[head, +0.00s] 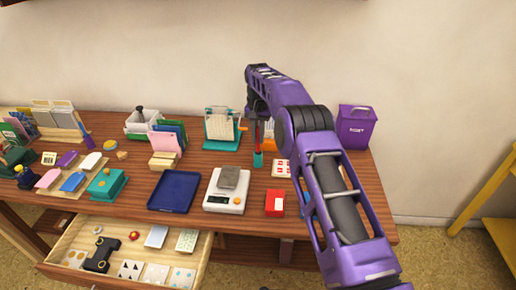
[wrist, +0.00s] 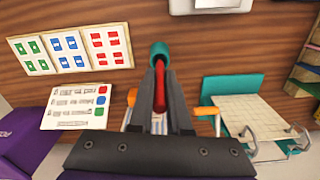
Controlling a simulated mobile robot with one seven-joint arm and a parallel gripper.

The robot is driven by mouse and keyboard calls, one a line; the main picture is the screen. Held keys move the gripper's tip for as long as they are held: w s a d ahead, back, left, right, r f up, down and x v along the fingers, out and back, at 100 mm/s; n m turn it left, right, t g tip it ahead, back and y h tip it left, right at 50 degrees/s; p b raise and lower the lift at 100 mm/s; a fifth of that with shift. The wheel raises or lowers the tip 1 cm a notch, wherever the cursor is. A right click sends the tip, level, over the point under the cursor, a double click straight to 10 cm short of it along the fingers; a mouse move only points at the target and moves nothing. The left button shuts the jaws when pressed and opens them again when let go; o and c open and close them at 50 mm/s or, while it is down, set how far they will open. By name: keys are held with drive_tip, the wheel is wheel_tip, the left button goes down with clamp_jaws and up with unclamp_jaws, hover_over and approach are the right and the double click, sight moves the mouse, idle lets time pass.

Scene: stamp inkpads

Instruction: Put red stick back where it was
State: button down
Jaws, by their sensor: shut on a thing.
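My gripper (head: 257,122) is shut on the red stick (head: 258,143) and points down over the back right part of the table. The stick is upright below the fingers. A small teal cup-shaped piece (head: 258,160) is at the stick's lower end. In the wrist view the red stick (wrist: 160,85) lies between the fingers and its far end meets the round teal piece (wrist: 160,52). I cannot tell how deep the stick sits in it, or whether the teal piece touches the table.
A teal-framed rack (head: 221,125) stands left of the gripper. A white card with colored marks (head: 281,168) lies to the right, and a purple bin (head: 355,127) stands behind. A scale (head: 226,197), blue tray (head: 175,190) and red box (head: 274,203) are in front. A drawer (head: 195,262) is open.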

sight(258, 153)
wheel_tip(258, 153, down, 4)
drive_tip(key=shift+f, duration=0.15)
drive_tip(key=shift+f, duration=0.1)
drive_tip(key=shift+f, duration=0.15)
drive_tip(key=c, duration=0.9)
unclamp_jaws()
drive_tip(key=shift+o, duration=0.2)
wheel_tip(258, 153, up, 13)
drive_tip(key=shift+f+p, duration=0.2)
drive_tip(key=shift+p, duration=0.4)
